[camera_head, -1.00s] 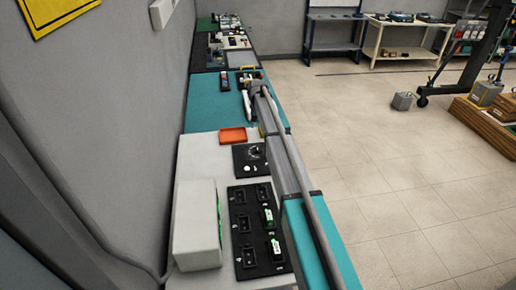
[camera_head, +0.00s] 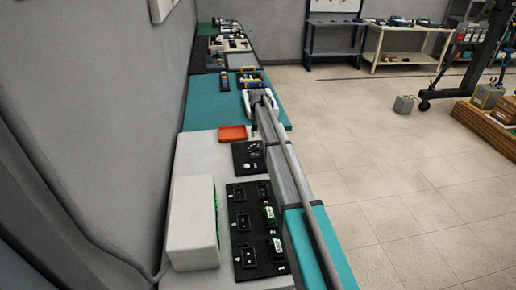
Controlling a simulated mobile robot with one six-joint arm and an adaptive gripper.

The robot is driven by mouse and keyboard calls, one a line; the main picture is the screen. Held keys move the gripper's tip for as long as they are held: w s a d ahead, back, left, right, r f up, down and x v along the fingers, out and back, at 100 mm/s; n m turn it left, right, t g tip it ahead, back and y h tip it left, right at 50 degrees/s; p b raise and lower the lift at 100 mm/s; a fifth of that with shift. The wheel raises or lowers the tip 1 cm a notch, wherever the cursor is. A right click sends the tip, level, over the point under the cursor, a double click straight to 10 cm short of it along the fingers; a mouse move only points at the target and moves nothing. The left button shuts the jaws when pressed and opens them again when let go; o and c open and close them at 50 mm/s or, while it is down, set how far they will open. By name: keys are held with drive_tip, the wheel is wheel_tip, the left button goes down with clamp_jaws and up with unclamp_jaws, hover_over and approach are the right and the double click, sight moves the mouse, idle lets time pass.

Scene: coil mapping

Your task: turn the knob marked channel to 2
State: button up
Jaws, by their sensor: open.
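A small black panel (camera_head: 246,158) with a dial and white marks lies on the white bench top. It is the likely place of the channel knob, but its label and setting are too small to read. My arm passes along the panel's right side and hides what is there. My gripper (camera_head: 259,101) is at the far end of the arm, over the teal mat (camera_head: 205,113), beyond the panel and apart from it. Pale finger-like parts show on either side of its tip; it looks open and empty.
A black socket board (camera_head: 246,238) with green-and-white plugs and a white box (camera_head: 194,225) stand nearer. The wall closes off the left. The floor (camera_head: 390,170) to the right is open.

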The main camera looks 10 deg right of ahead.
sight(258, 145)
drive_tip(key=shift+f+b, duration=2.6)
drive_tip(key=shift+f, duration=0.25)
clamp_jaws()
